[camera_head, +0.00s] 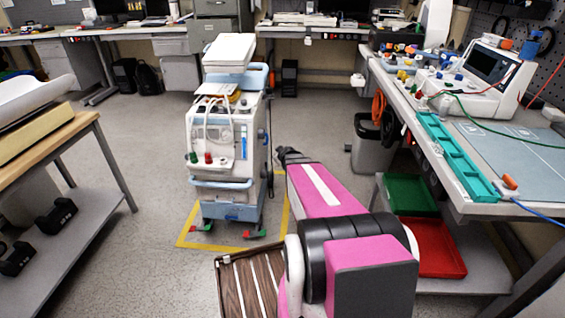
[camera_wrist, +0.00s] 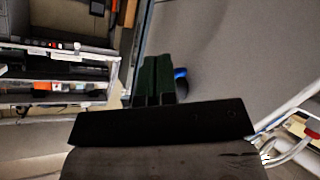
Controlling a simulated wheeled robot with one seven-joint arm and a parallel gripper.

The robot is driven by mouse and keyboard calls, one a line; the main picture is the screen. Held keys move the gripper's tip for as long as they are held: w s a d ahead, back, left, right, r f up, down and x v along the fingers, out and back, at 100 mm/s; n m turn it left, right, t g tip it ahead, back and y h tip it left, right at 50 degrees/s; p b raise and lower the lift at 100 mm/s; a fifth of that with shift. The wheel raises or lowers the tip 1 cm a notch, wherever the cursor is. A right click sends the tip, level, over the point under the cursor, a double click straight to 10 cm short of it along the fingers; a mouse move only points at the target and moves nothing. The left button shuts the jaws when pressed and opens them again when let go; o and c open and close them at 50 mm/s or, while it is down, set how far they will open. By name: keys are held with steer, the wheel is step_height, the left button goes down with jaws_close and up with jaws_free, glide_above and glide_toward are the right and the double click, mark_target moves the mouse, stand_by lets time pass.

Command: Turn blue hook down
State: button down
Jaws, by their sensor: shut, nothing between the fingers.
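A white and light-blue wheeled pump cart (camera_head: 228,140) stands on the floor in the middle of the head view. My gripper (camera_head: 283,153) is just right of the cart's side, at the end of my pink arm; its fingertips are too small to make out there. In the wrist view my gripper's dark fingers (camera_wrist: 157,62) are shut together and empty. A small blue piece, which looks like the blue hook (camera_wrist: 181,84), shows just right of the fingers against a grey surface. The fingers and black gripper body hide part of it. I cannot tell if they touch.
Yellow tape (camera_head: 183,238) marks the floor around the cart. A workbench (camera_head: 440,180) with a grey bin (camera_head: 370,148) and green and red trays (camera_head: 430,245) stands on the right. A wooden-topped table (camera_head: 60,140) stands on the left. Floor between table and cart is clear.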

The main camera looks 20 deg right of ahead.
steer(key=shift+s+f, duration=1.05)
steer(key=shift+s, duration=0.05)
steer(key=s+a+r+g+y, duration=0.1)
steer(key=s+a+g+y, duration=0.2)
steer(key=s+a, duration=0.35)
steer(key=s+a+r+m+g+h, duration=0.1)
steer(key=s+a+m+g, duration=0.1)
steer(key=s, duration=0.6)
steer(key=s+a+r+m+g+h, duration=0.1)
steer(key=s+a+r+m+g, duration=0.1)
steer(key=s+g, duration=0.4)
steer(key=s+a+m, duration=0.1)
steer(key=s+a, duration=0.1)
steer(key=shift+s+a+r+g+h, duration=0.25)
steer(key=shift+s+a+g+h, duration=0.05)
steer(key=shift+s+a+g, duration=0.1)
